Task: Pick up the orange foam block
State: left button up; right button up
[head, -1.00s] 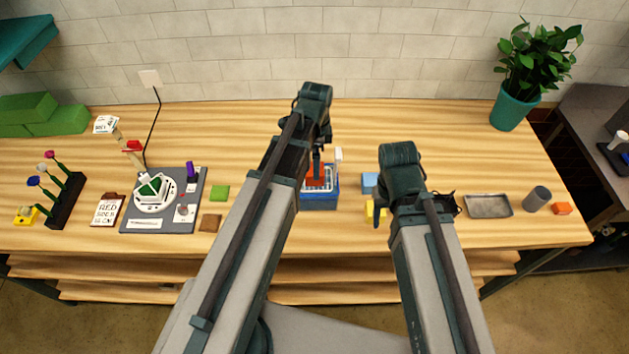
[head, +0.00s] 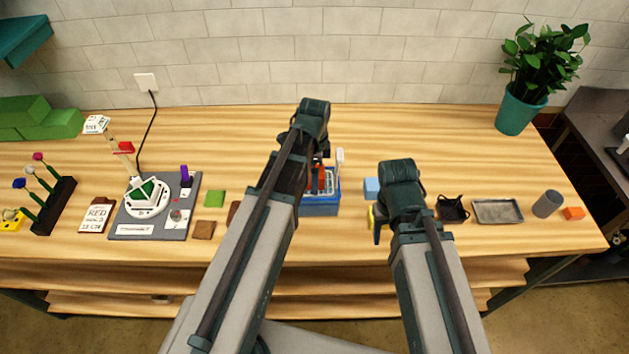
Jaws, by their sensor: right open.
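The orange foam block (head: 574,213) is a small box lying on the worktop (head: 450,135) at the far right, beside a grey cylinder. Nothing touches it from my side. My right gripper (head: 379,226) is open over the front middle of the worktop, well left of the block, and partly hidden by its own arm. My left gripper (head: 318,160) is by the blue crate (head: 320,207), far from the block. Its fingers are mostly hidden behind my arm, so its jaws cannot be read.
Between my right gripper and the block lie a black holder (head: 453,209), a metal tray (head: 498,211) and the grey cylinder (head: 547,204). A potted plant (head: 520,112) stands behind. A light blue block (head: 371,188) is near my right arm.

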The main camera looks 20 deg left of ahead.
jog(key=shift+r, duration=0.1)
pick_arm(q)
grip_shut()
jog(key=shift+r, duration=0.1)
pick_arm(e)
jog(key=shift+r, duration=0.1)
